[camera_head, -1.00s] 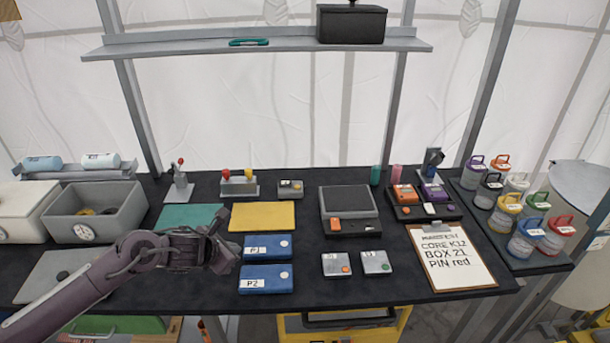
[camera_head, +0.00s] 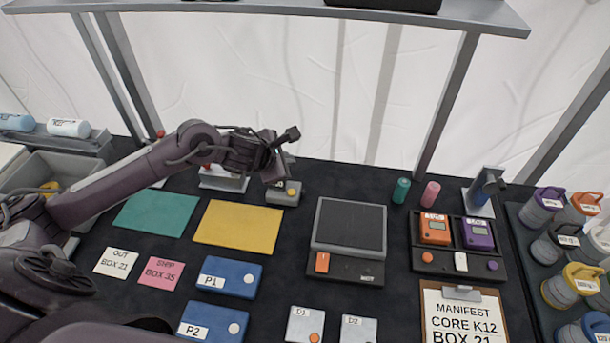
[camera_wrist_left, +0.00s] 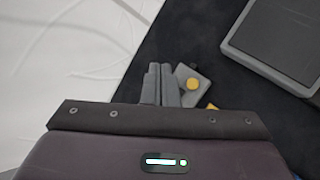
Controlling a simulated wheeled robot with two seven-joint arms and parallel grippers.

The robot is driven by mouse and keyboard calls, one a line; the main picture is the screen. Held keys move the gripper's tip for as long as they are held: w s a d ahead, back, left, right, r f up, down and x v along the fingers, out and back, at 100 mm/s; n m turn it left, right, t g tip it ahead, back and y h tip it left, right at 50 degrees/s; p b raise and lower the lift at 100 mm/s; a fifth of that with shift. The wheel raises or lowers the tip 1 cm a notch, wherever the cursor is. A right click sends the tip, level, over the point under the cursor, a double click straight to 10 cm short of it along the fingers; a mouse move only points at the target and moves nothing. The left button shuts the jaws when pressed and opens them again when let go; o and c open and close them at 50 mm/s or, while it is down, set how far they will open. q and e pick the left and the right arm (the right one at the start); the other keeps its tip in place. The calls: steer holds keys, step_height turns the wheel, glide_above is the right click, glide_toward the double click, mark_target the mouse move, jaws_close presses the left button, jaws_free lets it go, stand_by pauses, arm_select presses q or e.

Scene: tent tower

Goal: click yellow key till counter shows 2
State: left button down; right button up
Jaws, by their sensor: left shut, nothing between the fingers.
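The yellow key (camera_head: 292,191) is a round button on a small grey counter box (camera_head: 282,199) at the back middle of the table. My left gripper (camera_head: 273,174) is shut and empty, just above and behind the box's left side. It partly hides the box, and I cannot read the counter's display. In the left wrist view the shut fingers (camera_wrist_left: 160,86) lie just left of the yellow key (camera_wrist_left: 193,84) and cover part of the grey box (camera_wrist_left: 207,75). I cannot tell whether they touch the box. My right gripper is not in view.
A grey block (camera_head: 222,181) stands left of the counter box, partly behind my arm. A yellow mat (camera_head: 238,227) lies in front of it. A scale-like device (camera_head: 348,224) stands to the right. A shelf (camera_head: 300,12) runs above. Dark table around the box's front right is clear.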

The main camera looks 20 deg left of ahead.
arm_select(q)
steer(key=b, duration=0.6)
glide_above(291, 192)
steer(key=f, duration=0.7)
steer(key=shift+s+a+f, duration=0.15)
steer(key=shift+s+f, duration=0.25)
steer(key=shift+f, duration=0.45)
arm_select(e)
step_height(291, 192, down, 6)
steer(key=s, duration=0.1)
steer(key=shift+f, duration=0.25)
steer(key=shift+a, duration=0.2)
arm_select(q)
steer(key=shift+b, duration=0.35)
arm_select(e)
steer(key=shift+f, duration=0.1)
arm_select(q)
steer(key=shift+f+b, duration=0.35)
steer(key=shift+b, duration=0.2)
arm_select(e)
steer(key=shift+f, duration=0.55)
